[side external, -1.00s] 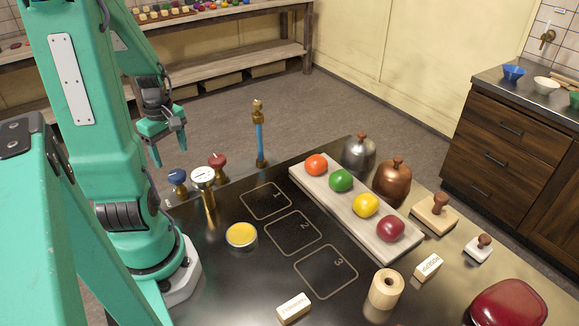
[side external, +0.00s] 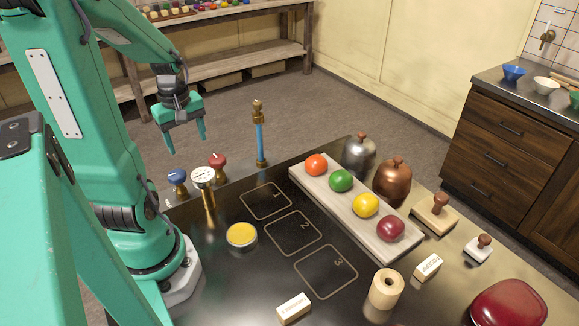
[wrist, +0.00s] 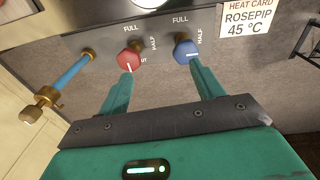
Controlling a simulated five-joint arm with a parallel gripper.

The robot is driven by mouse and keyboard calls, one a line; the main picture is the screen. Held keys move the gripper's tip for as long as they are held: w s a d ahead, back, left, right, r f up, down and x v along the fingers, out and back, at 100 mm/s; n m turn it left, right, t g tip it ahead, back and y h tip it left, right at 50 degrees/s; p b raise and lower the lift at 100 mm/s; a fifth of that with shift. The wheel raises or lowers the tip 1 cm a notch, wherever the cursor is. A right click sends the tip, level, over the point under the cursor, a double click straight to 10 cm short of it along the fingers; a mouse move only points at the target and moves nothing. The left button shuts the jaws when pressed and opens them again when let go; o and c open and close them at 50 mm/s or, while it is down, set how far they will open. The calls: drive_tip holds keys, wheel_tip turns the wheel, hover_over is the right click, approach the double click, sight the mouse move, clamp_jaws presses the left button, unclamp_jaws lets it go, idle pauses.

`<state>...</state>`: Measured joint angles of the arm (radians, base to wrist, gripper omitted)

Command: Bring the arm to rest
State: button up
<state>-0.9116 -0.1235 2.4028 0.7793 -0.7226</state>
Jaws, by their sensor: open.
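My gripper (side external: 187,141) is open and empty. It hangs in the air beyond the table's far left edge, fingers pointing down, above the blue and red knobs. In the wrist view my gripper (wrist: 160,80) has its two fingers spread, with a red knob (wrist: 130,60) and a blue knob (wrist: 187,52) showing past the fingertips. The red knob also shows in the side view (side external: 217,161), as does the blue knob (side external: 177,177). The dark table (side external: 230,285) lies in front of my arm.
A blue-stemmed brass pipe (side external: 260,140) stands right of my gripper, and a brass gauge (side external: 204,180) stands below it. A wooden board (side external: 395,245) holds several coloured balls. A yellow-topped tin (side external: 241,235) sits near outlined squares. A heat card (wrist: 248,18) reads ROSEPIP 45 °C.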

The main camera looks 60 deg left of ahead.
drive_tip(key=w+d+r+m+t, duration=0.2)
drive_tip(key=d+r+m, duration=0.4)
drive_tip(key=d+m, duration=0.3)
drive_tip(key=w+d+r+m+t, duration=0.3)
drive_tip(key=d+r+m, duration=0.2)
drive_tip(key=d+m, duration=0.4)
drive_tip(key=d, duration=0.4)
drive_tip(key=shift+r+m+h, duration=0.35)
drive_tip(key=shift+m+h, duration=0.05)
